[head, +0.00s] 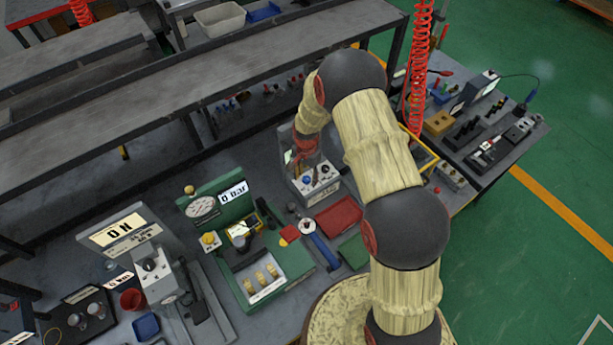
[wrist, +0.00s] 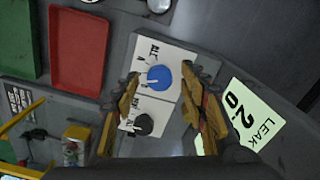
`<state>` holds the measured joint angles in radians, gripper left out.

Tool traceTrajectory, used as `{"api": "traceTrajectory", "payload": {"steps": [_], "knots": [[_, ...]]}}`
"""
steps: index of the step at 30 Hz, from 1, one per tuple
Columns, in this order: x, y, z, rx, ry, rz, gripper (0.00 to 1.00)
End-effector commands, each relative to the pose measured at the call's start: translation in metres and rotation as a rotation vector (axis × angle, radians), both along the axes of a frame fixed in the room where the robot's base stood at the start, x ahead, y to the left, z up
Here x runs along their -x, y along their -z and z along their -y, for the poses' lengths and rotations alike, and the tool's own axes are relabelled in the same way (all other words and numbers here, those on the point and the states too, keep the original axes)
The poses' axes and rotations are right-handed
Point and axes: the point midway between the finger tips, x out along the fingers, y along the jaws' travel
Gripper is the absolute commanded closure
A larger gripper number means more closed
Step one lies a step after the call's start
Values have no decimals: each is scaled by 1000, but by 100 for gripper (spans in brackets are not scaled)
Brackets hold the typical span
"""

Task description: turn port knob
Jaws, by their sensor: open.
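A grey box (head: 325,190) with a pale top panel stands on the bench below my gripper. In the wrist view its white panel (wrist: 172,55) carries a blue knob (wrist: 161,78) with a white pointer and a black knob (wrist: 145,124). The small labels beside them are too blurred to read, so I cannot tell which is the port knob. My gripper (wrist: 159,72) is open, with one finger on each side of the blue knob in the picture. I see no clear contact. The head view shows the blue knob (head: 307,180) too, but the fingers are unclear there.
A screen (wrist: 250,115) reading "LEAK" and a partly visible number sits right of my fingers. A red tray (wrist: 77,50) and a green tray (wrist: 15,40) lie to the left. In the head view, a green valve fixture (head: 275,292) stands left of the box.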

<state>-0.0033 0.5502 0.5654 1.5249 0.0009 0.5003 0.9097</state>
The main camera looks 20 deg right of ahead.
Motion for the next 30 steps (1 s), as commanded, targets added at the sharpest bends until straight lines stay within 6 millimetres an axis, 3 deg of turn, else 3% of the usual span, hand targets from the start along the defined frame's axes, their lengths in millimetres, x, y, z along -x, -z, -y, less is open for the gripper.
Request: {"api": "traceTrajectory", "payload": {"steps": [3,25,30], "knots": [[0,0,0,0,0,0,57],[0,0,0,0,0,0,99],[0,0,0,0,-5,0,100]]}}
